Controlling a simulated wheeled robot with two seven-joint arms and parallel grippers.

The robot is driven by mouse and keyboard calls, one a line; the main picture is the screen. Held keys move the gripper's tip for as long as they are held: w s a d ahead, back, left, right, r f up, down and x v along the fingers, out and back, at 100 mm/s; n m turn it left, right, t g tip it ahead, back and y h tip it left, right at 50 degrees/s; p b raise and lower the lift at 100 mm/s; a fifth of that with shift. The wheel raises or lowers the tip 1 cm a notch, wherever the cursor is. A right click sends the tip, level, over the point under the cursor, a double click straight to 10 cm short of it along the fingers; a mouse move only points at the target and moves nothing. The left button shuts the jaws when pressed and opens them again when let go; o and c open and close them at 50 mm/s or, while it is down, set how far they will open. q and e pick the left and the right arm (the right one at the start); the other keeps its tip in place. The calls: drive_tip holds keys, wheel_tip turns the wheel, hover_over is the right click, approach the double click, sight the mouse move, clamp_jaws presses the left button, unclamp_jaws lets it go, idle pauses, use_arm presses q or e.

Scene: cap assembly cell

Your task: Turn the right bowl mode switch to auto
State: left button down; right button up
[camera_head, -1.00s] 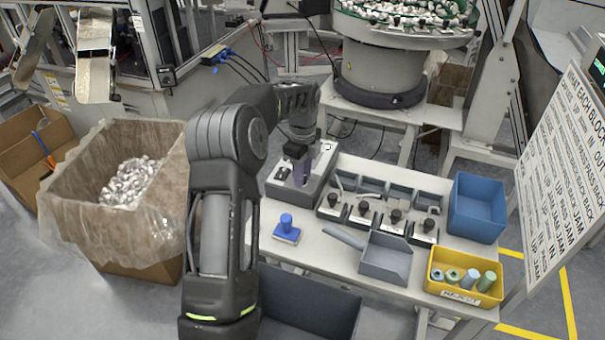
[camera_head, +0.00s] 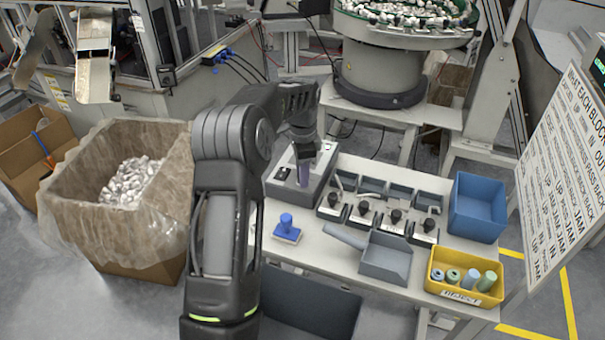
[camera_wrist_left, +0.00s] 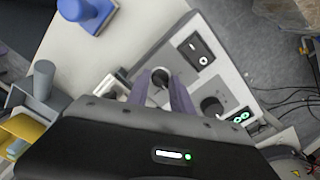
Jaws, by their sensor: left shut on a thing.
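A grey control box (camera_head: 285,186) stands at the back left of the white table, and it fills the middle of the left wrist view (camera_wrist_left: 228,78). My left gripper (camera_head: 303,178) reaches down onto it from above. In the left wrist view its two purplish fingers (camera_wrist_left: 161,82) are shut on a black knob (camera_wrist_left: 159,75) on the panel. I cannot read the panel's labels. My right gripper is out of view.
A blue-handled stamp (camera_head: 286,225) stands in front of the box. A row of small bins with black knobs (camera_head: 396,215) is to the right. A grey scoop bin (camera_head: 386,258), blue bin (camera_head: 478,207) and yellow bin (camera_head: 462,296) fill the table's right side.

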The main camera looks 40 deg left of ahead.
use_arm(q)
drive_tip(key=n, duration=0.4)
drive_tip(key=shift+n, duration=0.3)
drive_tip(key=n, duration=0.4)
drive_tip(key=shift+n, duration=0.3)
drive_tip(key=c, duration=1.2)
unclamp_jaws()
drive_tip(key=shift+o, duration=0.2)
drive_tip(key=shift+r, duration=0.1)
drive_tip(key=shift+r+b, duration=0.4)
drive_tip(key=shift+r, duration=3.4)
